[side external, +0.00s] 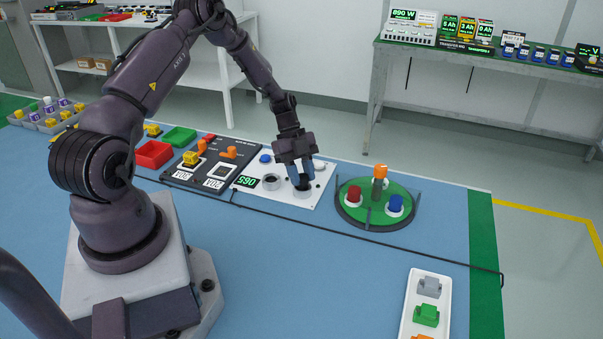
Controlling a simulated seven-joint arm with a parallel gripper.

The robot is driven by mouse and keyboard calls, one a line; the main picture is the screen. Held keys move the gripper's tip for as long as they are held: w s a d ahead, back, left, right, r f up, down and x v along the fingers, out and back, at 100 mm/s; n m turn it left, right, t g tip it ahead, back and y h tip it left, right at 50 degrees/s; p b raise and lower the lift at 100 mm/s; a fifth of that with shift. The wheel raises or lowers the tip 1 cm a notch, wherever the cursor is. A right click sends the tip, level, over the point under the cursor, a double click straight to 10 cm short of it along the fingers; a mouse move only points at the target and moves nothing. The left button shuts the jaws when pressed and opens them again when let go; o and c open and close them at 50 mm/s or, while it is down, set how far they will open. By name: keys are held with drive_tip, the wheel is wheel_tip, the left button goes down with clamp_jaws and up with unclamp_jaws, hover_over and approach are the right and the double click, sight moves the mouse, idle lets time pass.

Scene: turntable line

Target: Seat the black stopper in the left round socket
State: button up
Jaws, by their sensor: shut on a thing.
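A white panel (247,190) on the blue table carries two round grey-white sockets. The left round socket (271,181) looks empty with a dark opening. My gripper (302,184) points down at the right round socket (303,193), with its blue fingers shut on the black stopper (304,185). The stopper is mostly hidden between the fingers, low at the right socket's mouth. I cannot tell whether it sits inside that socket or just above it.
A green turntable (376,217) with red, blue and orange-topped pieces stands close to the right of the panel. A black panel (206,168) with yellow and orange parts lies to the left. A white tray (408,318) is at front right. A black cable crosses the table.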

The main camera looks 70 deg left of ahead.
drive_tip(key=o, duration=1)
drive_tip(key=shift+c, duration=0.2)
drive_tip(key=v, duration=1.3)
drive_tip(key=s+d+r+n+t+y, duration=0.2)
drive_tip(key=s+d+r+n+y, duration=0.1)
drive_tip(key=s+d+r+n, duration=0.5)
drive_tip(key=s+d+r+n+t+y, duration=0.3)
drive_tip(key=s+d+r+n, duration=0.5)
drive_tip(key=d+r, duration=0.4)
drive_tip(key=d+n, duration=0.1)
drive_tip(key=d, duration=0.4)
drive_tip(key=shift+s+r+y, duration=0.25)
drive_tip(key=shift+s+y, duration=0.05)
drive_tip(key=shift+s, duration=0.05)
